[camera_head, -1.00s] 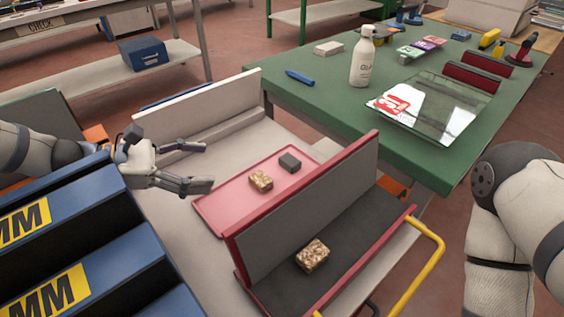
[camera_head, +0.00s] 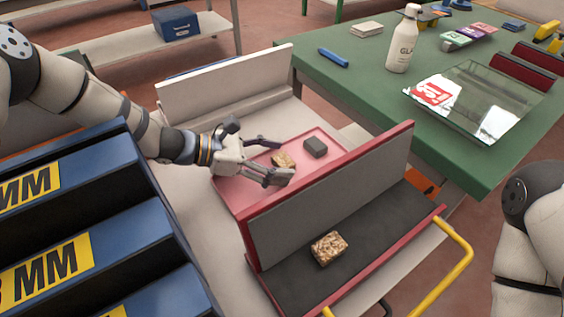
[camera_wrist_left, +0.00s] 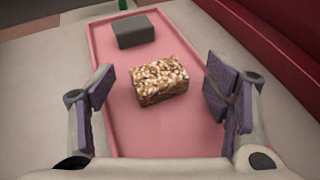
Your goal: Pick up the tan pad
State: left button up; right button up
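The tan pad (camera_head: 283,160) is a small speckled block lying on a pink tray (camera_head: 232,190). In the left wrist view the tan pad (camera_wrist_left: 159,80) lies ahead of and between the fingers, apart from both. My left gripper (camera_head: 272,160) is open and empty over the tray, close to the pad; its fingers also show in the left wrist view (camera_wrist_left: 165,100). In the head view a finger partly covers the pad's near side. A second speckled block (camera_head: 329,248) lies on the dark shelf of the red rack. My right gripper is out of view.
A dark grey block (camera_head: 315,147) lies on the tray beyond the pad. The red rack (camera_head: 330,195) stands upright along the tray's right side. A blue stepped rack (camera_head: 150,215) is at left. The green table (camera_head: 360,85) holds a bottle (camera_head: 403,40) and glass sheet (camera_head: 475,100).

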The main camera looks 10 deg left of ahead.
pick_arm(q)
jog(key=shift+a+f, duration=0.1)
jog(key=shift+f, duration=0.05)
jog(key=c, duration=0.9)
jog(key=shift+c, duration=0.2)
